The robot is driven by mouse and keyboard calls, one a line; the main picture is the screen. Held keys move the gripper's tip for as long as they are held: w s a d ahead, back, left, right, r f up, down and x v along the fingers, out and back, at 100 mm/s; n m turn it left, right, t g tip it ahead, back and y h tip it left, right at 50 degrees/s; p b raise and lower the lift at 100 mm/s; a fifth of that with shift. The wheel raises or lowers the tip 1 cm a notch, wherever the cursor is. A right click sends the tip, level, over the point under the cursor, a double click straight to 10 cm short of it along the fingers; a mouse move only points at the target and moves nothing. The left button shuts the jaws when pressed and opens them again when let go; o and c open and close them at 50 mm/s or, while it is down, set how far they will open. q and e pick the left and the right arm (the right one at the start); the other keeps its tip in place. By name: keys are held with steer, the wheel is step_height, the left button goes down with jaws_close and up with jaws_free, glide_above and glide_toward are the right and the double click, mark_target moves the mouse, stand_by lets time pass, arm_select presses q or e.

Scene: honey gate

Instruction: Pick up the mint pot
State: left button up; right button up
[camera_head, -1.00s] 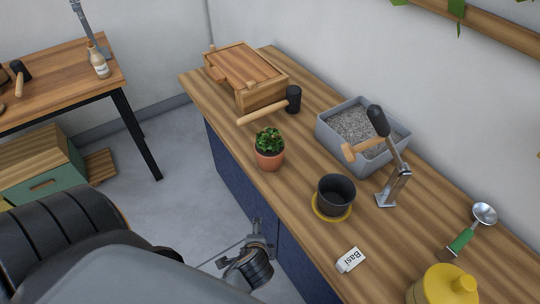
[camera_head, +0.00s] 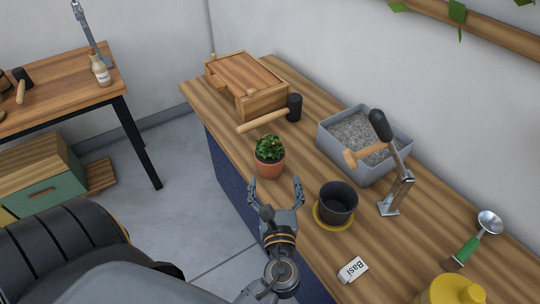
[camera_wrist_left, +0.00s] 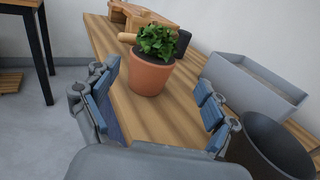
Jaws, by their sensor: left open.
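The mint pot (camera_head: 269,163) is a small terracotta pot with a leafy green plant, upright on the wooden counter (camera_head: 305,165) near its front edge. My left gripper (camera_head: 285,184) is open and empty just in front of the pot, its fingers spread towards it. In the left wrist view the mint pot (camera_wrist_left: 150,76) stands ahead, between and beyond the two fingers (camera_wrist_left: 158,98). The fingers do not appear to touch it. My right gripper is not in view.
A dark empty pot (camera_head: 339,200) on a yellow saucer (camera_head: 321,222) stands close right of my gripper. A mallet (camera_head: 290,110) and a wooden box (camera_head: 262,97) lie behind the mint pot. A grey bin of gravel (camera_head: 396,155), a metal lever tool (camera_head: 400,190) and a white label (camera_head: 352,270) are further right.

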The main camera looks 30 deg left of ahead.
mark_target(273, 157)
arm_select(q)
steer(key=p+x, duration=0.1)
steer(key=x, duration=0.5)
steer(key=shift+w+a, duration=0.3)
steer(key=p+x, duration=0.1)
steer(key=x, duration=0.1)
steer(key=r+x, duration=0.1)
steer(key=x, duration=0.1)
steer(key=shift+w+a+p, duration=0.15)
steer(key=shift+a+p, duration=0.2)
steer(key=shift+a, duration=0.15)
steer(key=shift+w+a+f, duration=0.1)
steer(key=shift+w+a, duration=0.05)
steer(key=shift+w, duration=0.1)
steer(key=shift+s, duration=0.1)
steer(key=shift+c, duration=0.6)
steer(key=c, duration=1.5)
steer(key=shift+c, duration=0.2)
steer(key=shift+r, duration=0.2)
